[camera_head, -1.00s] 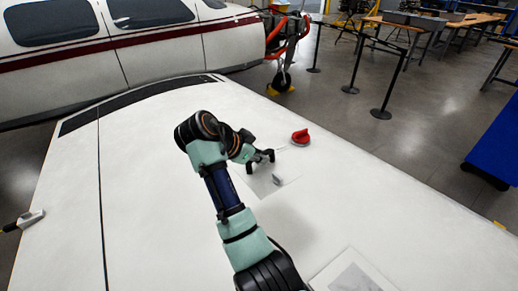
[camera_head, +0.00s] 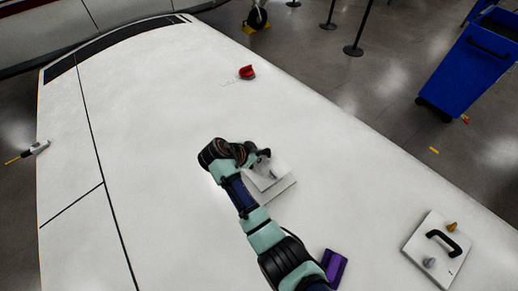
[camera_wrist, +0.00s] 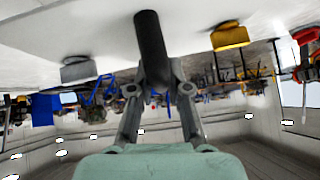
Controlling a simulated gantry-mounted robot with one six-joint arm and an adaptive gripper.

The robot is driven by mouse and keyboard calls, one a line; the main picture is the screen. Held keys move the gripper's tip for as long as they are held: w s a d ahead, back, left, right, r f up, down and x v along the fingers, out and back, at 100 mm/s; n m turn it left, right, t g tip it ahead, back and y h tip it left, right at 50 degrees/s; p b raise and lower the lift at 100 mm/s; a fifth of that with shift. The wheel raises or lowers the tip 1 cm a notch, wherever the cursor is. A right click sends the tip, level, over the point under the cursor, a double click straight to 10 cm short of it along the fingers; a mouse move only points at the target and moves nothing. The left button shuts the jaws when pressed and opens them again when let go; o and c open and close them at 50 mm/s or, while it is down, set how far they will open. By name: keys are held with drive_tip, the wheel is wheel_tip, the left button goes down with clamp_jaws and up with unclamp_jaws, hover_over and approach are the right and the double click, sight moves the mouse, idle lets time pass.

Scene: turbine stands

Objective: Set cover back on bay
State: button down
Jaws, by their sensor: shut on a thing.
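My gripper (camera_head: 264,156) is shut on the black handle (camera_wrist: 150,50) of a white square cover (camera_head: 266,178). In the wrist view, a grey knob (camera_wrist: 78,68) and a yellow knob (camera_wrist: 230,36) stand on the cover either side of the handle. In the head view, the cover overlaps a pale square (camera_head: 284,191) on the white wing, apparently the bay, whose lower right edge shows. The cover hides the rest of it. The gap between cover and wing is hard to judge.
Another square cover (camera_head: 420,250) with a black handle and two knobs lies at lower right. A purple block (camera_head: 335,268) lies near my arm. A red object (camera_head: 247,72) sits farther up the wing (camera_head: 150,120). A blue bin (camera_head: 470,65) stands on the floor beyond the wing.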

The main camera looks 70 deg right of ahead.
sight(255, 165)
drive_tip(key=shift+w+f+b, duration=0.15)
drive_tip(key=shift+f+b, duration=0.15)
drive_tip(key=shift+f, duration=0.1)
drive_tip(key=shift+s+f+b, duration=0.2)
drive_tip(key=shift+f+b, duration=1.1)
drive_tip(key=shift+f, duration=0.65)
drive_tip(key=shift+f, duration=0.15)
drive_tip(key=shift+f+b, duration=0.2)
drive_tip(key=shift+b, duration=0.25)
drive_tip(key=shift+f+b, duration=0.2)
drive_tip(key=shift+b, duration=0.1)
drive_tip(key=shift+s+f, duration=0.1)
drive_tip(key=shift+f, duration=0.1)
drive_tip(key=shift+a+f+b, duration=0.15)
drive_tip(key=shift+f+b, duration=0.4)
drive_tip(key=shift+b, duration=0.05)
